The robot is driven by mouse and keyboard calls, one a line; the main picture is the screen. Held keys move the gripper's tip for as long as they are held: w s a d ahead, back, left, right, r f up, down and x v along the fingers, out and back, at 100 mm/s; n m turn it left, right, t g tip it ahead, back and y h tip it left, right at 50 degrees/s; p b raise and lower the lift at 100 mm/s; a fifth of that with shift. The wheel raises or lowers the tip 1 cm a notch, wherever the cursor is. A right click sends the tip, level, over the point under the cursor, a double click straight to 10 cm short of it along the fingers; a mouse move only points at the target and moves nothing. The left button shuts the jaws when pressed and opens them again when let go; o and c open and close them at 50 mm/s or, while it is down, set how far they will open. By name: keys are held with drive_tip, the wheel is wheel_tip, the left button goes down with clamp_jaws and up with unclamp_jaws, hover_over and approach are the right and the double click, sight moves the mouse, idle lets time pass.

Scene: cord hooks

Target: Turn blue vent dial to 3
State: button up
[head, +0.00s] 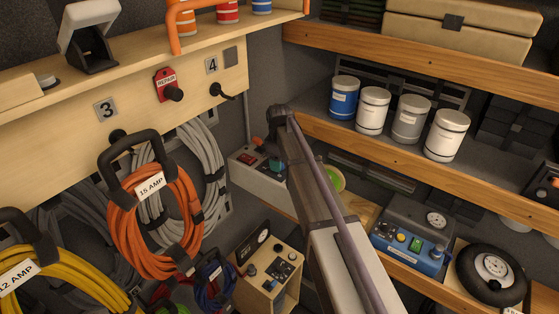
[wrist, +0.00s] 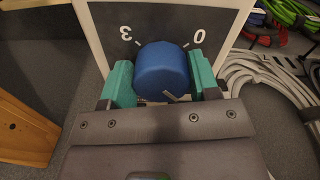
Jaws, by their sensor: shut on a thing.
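The blue vent dial (wrist: 162,70) is a round knob on a dark panel (wrist: 165,22) with a pale frame, in the wrist view. A white 3 (wrist: 125,33) is at its upper left and a white 0 (wrist: 200,37) at its upper right, both with tick marks and appearing inverted. My gripper (wrist: 162,82) is shut on the dial, with one teal pad at each side. A short pale mark shows at the dial's lower right edge; I cannot tell which number the dial is set to. In the head view my arm hides the dial.
Coiled grey cable (wrist: 265,95) lies close right of the panel in the wrist view. In the head view, an orange cord coil (head: 157,225) hangs left, paint cans (head: 373,110) stand on the right shelf, and a blue device (head: 410,240) sits right of my arm.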

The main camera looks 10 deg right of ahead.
drive_tip(key=m, duration=0.4)
drive_tip(key=shift+s+a+m, duration=0.1)
drive_tip(key=shift+m, duration=0.2)
drive_tip(key=m, duration=0.3)
drive_tip(key=shift+m, duration=0.4)
drive_tip(key=m, duration=0.4)
drive_tip(key=shift+a, duration=0.2)
drive_tip(key=m, duration=0.5)
drive_tip(key=shift+a, duration=0.1)
drive_tip(key=m, duration=0.4)
drive_tip(key=shift+a+m, duration=0.1)
drive_tip(key=shift+m, duration=0.2)
drive_tip(key=m, duration=0.3)
drive_tip(key=shift+w, duration=0.2)
drive_tip(key=m, duration=0.5)
drive_tip(key=shift+w, duration=0.1)
drive_tip(key=shift+w+m, duration=0.1)
drive_tip(key=shift+m, duration=1.9)
